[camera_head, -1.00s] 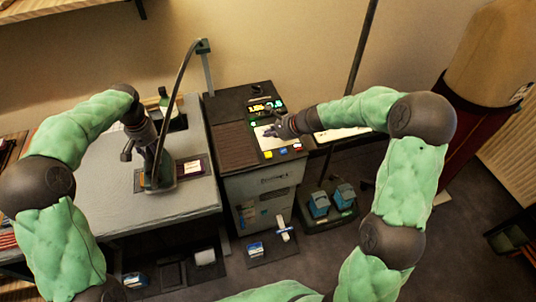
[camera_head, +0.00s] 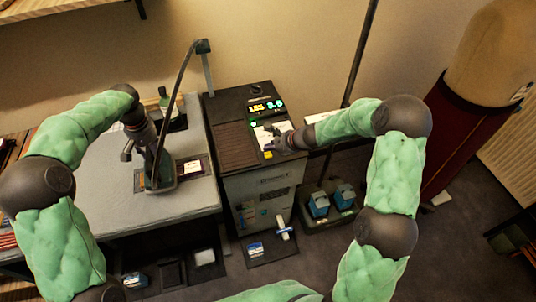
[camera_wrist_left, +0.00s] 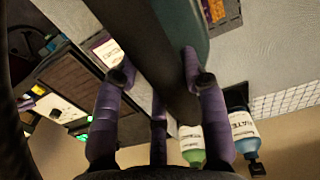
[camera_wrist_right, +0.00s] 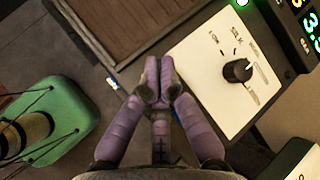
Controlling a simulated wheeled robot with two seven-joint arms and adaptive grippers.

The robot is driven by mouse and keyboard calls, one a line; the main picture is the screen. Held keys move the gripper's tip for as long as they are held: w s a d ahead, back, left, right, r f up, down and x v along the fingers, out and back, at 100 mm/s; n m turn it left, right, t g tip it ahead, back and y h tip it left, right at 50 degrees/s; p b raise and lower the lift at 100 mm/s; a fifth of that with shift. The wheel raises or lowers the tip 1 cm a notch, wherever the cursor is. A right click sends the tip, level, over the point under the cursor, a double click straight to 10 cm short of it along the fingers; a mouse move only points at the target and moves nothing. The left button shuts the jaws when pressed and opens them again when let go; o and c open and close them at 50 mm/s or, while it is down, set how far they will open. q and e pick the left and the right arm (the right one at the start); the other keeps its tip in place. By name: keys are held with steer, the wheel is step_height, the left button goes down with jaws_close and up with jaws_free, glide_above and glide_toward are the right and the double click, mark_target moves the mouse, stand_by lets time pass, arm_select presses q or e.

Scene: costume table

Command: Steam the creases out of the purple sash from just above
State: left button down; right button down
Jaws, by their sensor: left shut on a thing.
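My left gripper (camera_head: 146,152) is shut around the steamer's dark handle (camera_wrist_left: 165,60). My right gripper (camera_head: 279,140) is shut and empty at the control panel's front edge. In the right wrist view its fingertips (camera_wrist_right: 157,80) are together, left of the black dial (camera_wrist_right: 238,70).
The grey board (camera_head: 185,205) stands left of the cabinet (camera_head: 262,185) with the lit display (camera_head: 266,106). A hose (camera_head: 178,85) arches up to a post.

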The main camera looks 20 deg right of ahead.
mark_target(265, 153)
steer(key=shift+f, duration=0.6)
steer(key=shift+f, duration=0.9)
stand_by(4.5)
steer(key=shift+r, duration=0.9)
steer(key=shift+r, duration=0.1)
steer(key=shift+r, duration=2.45)
